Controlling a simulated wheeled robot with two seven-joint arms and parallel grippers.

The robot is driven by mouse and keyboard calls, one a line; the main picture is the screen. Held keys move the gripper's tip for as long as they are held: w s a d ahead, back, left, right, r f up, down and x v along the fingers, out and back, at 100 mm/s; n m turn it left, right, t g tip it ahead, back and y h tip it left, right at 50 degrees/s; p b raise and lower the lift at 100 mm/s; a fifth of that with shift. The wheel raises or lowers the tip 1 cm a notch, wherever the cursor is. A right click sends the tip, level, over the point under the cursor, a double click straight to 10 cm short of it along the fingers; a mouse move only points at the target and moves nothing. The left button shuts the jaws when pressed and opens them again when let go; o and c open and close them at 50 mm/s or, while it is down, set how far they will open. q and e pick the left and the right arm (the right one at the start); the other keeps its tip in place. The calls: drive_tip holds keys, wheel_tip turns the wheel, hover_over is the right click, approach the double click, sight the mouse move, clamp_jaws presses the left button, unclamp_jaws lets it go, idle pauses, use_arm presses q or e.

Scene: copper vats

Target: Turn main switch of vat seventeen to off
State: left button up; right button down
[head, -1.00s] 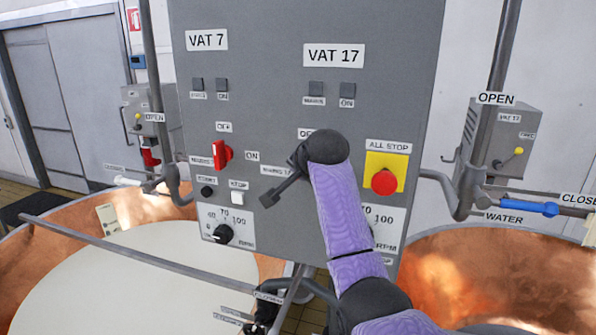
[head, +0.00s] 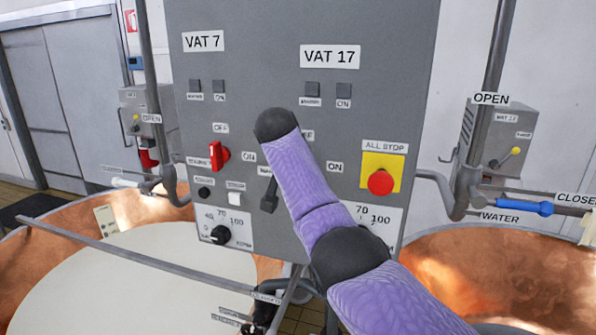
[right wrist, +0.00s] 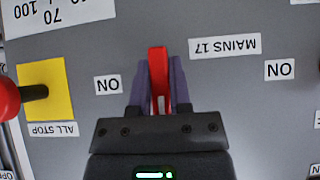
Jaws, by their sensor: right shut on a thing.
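The main switch of vat 17 has a red handle (right wrist: 158,75), seen in the right wrist view between the MAINS 17 label (right wrist: 225,46) and an ON label (right wrist: 108,84). The labels appear upside down there. My right gripper (right wrist: 160,85) is shut on this handle, a purple finger on each side. The handle runs up and down in that picture. In the head view, my right arm hides the switch, and only a dark part of my right gripper (head: 269,194) shows left of the arm. The VAT 17 sign (head: 330,57) is above. My left gripper is not in view.
The red ALL STOP button (head: 380,182) on its yellow plate stands out just right of my arm. The red vat 7 switch (head: 217,155) is to the left. Copper vats (head: 480,270) and pipes flank the grey panel (head: 270,70).

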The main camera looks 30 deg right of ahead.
drive_tip(key=shift+d+r, duration=0.15)
drive_tip(key=shift+r, duration=0.3)
drive_tip(key=c, duration=0.7)
unclamp_jaws()
drive_tip(key=shift+o, duration=0.7)
drive_tip(key=shift+w+a+f, duration=0.15)
drive_tip(key=shift+a, duration=0.1)
drive_tip(key=shift+d+f, duration=0.1)
drive_tip(key=shift+d, duration=0.05)
